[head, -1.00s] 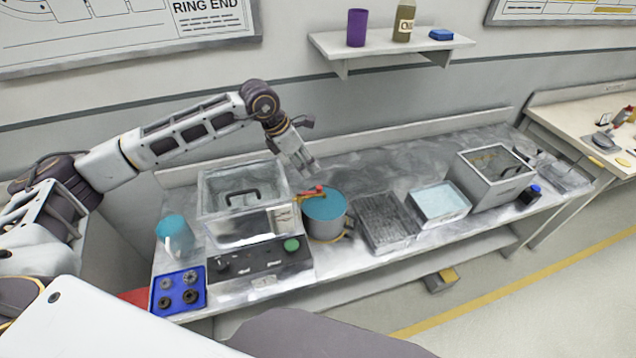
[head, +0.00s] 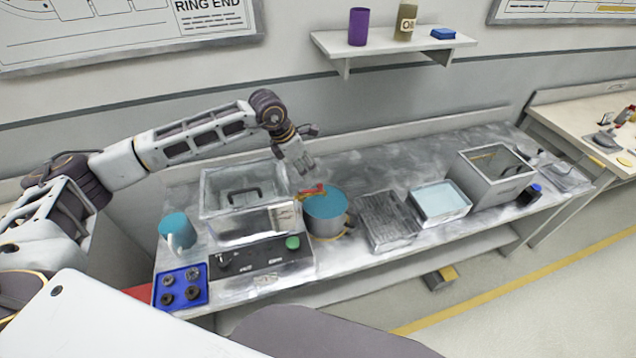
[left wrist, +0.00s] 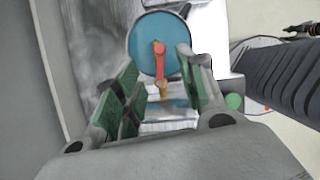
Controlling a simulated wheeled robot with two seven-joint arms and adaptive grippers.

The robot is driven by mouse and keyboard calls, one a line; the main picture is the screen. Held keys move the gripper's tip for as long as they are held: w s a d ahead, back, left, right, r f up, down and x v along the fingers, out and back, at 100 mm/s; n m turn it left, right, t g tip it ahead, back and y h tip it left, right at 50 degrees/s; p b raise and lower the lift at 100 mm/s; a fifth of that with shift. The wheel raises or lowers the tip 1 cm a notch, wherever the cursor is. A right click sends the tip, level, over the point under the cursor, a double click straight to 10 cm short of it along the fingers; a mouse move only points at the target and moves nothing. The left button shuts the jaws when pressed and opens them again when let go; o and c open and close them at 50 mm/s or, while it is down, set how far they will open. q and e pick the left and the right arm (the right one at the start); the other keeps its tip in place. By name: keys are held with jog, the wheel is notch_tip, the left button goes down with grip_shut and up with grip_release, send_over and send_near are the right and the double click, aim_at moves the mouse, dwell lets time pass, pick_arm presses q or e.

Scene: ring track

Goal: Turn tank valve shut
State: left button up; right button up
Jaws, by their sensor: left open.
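The tank valve, a red lever (head: 312,190) on a brass body, sits at the right side of the clear-walled tank (head: 215,205), by the teal-topped pot (head: 325,208). My left gripper (head: 305,172) is open and empty, just above and behind the valve. In the left wrist view, the red lever (left wrist: 160,65) shows between the spread green-padded fingers (left wrist: 156,88), with the brass part (left wrist: 164,92) below it and the teal round top (left wrist: 148,35) behind. Whether a finger touches the lever I cannot tell. My right gripper is not in view.
A control panel with a green button (head: 292,242) is in front of the tank. A teal mug (head: 175,232) and blue parts tray (head: 181,287) are at left. A ribbed grey tray (head: 388,225), water basin (head: 440,203) and grey box (head: 492,175) stand to the right.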

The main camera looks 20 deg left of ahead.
aim_at(319, 185)
pick_arm(q)
jog(key=shift+p+x, duration=1)
jog(key=shift+x, duration=4.1)
jog(key=shift+c, duration=0.5)
